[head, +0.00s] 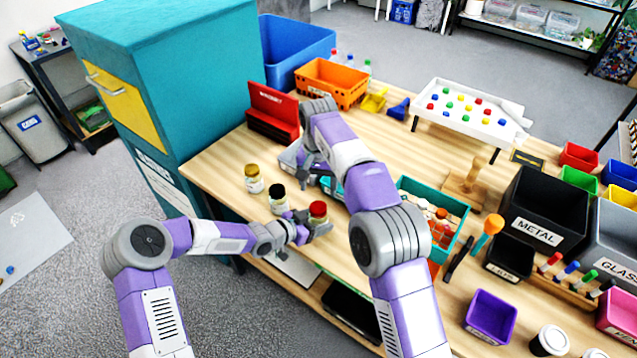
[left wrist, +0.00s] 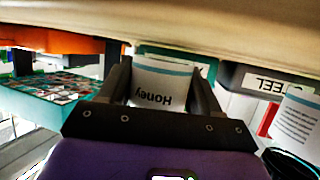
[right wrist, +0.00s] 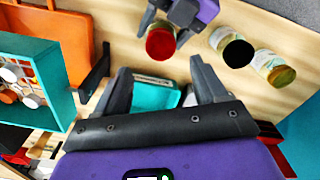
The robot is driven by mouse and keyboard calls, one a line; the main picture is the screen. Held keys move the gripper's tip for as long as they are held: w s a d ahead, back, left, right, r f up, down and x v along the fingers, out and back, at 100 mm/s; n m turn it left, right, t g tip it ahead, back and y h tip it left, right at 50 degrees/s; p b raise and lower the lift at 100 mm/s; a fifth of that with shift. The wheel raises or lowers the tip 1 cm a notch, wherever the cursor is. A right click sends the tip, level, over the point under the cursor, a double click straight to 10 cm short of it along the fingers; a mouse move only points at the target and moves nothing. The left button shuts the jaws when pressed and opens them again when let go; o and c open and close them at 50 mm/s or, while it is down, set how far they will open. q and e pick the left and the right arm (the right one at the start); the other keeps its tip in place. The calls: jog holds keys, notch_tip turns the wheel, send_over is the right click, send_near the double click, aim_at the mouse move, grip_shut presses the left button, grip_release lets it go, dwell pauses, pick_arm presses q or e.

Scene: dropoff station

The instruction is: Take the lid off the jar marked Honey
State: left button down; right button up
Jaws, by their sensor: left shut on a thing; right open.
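The jar marked Honey (left wrist: 165,85) shows between my left fingers in the left wrist view, its label upside down there. It has a red lid (head: 318,208), which also shows from above in the right wrist view (right wrist: 161,42). The lid is on the jar. My left gripper (head: 308,229) is shut on the jar's body, below the lid. My right gripper (right wrist: 160,78) is open and empty. In the head view the right gripper (head: 306,160) is behind the Honey jar, apart from it and its lid, partly hidden by my right arm.
A black-lidded jar (head: 277,203) and a gold-lidded jar (head: 253,184) stand left of the Honey jar. A teal crate (head: 459,237) of small items is to the right. A red box (head: 272,112) stands at the back. Bare wood lies around the jars.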

aim_at(319, 207)
jog(key=shift+f, duration=4)
jog(key=c, duration=1.1)
jog(key=n, duration=0.6)
jog(key=shift+d, duration=0.1)
jog(key=shift+r, duration=0.2)
jog(key=shift+r, duration=0.95)
